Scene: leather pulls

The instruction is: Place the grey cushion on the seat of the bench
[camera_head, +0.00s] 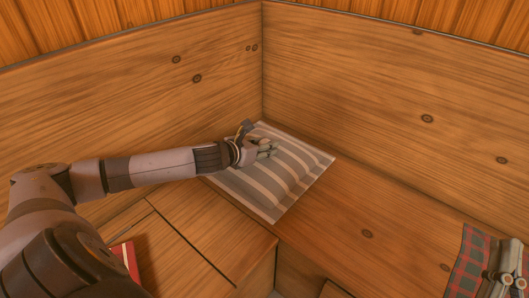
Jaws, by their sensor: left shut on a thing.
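The grey cushion with pale stripes (272,190) lies on the wooden bench seat (355,220), in the corner where the two back panels meet. It is slightly bulged and rests at an angle. My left arm reaches in from the left, and my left gripper (268,148) is at the cushion's upper left part, shut on it. The fingertips are small in view, and part of the cushion's left edge is hidden behind the arm. My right gripper (513,280) shows partly at the lower right edge, away from the cushion; its fingers are unclear.
A red and dark plaid cloth item (467,262) lies on the bench at the lower right, beside my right gripper. A red item with a white edge (131,262) shows beside my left arm. High wooden panels (390,90) bound the corner. The seat between cushion and plaid item is clear.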

